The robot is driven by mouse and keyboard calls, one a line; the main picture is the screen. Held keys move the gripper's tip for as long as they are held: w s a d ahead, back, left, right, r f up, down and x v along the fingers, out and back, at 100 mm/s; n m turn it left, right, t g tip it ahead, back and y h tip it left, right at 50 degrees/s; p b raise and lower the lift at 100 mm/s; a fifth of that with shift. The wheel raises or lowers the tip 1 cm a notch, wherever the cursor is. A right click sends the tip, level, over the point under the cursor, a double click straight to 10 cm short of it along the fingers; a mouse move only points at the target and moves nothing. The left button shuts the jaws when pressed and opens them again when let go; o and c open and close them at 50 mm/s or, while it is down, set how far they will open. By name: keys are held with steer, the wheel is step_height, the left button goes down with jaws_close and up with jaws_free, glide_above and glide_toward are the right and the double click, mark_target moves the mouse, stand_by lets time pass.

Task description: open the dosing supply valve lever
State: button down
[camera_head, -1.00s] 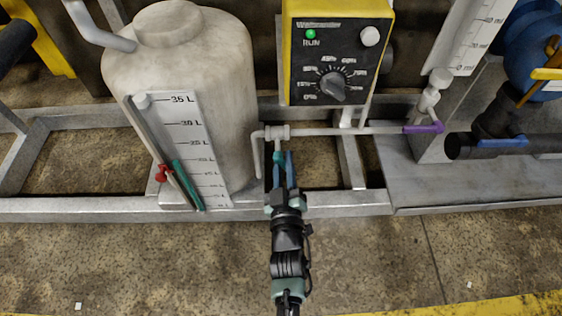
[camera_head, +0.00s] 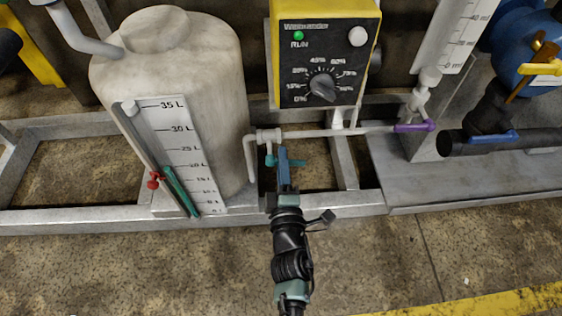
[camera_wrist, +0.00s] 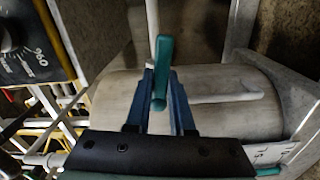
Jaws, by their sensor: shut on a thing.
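A teal valve lever (camera_head: 299,163) sits on the thin pipe just right of the tank, below the yellow control box. It points to the right along the pipe. My gripper (camera_head: 284,162) reaches up to it from the front, and its blue fingers are shut on the lever. In the wrist view the lever (camera_wrist: 163,52) stands between the two fingers (camera_wrist: 161,88), its outer end extending past the tips. The valve body under the fingers is partly hidden.
A pale tank (camera_head: 190,100) with a level scale (camera_head: 180,140) stands left, with red (camera_head: 154,180) and green (camera_head: 180,191) levers. A purple lever (camera_head: 414,126) is on the pipe to the right. The yellow control box (camera_head: 325,55) is above. Frame rails run in front.

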steer(key=shift+r+n, duration=0.15)
steer(key=shift+n, duration=0.85)
steer(key=c, duration=0.8)
jaws_free()
steer(key=shift+s, duration=0.1)
steer(key=s+p, duration=0.2)
steer(key=s, duration=1.1)
steer(key=shift+p, duration=0.3)
steer(key=shift+w, duration=0.1)
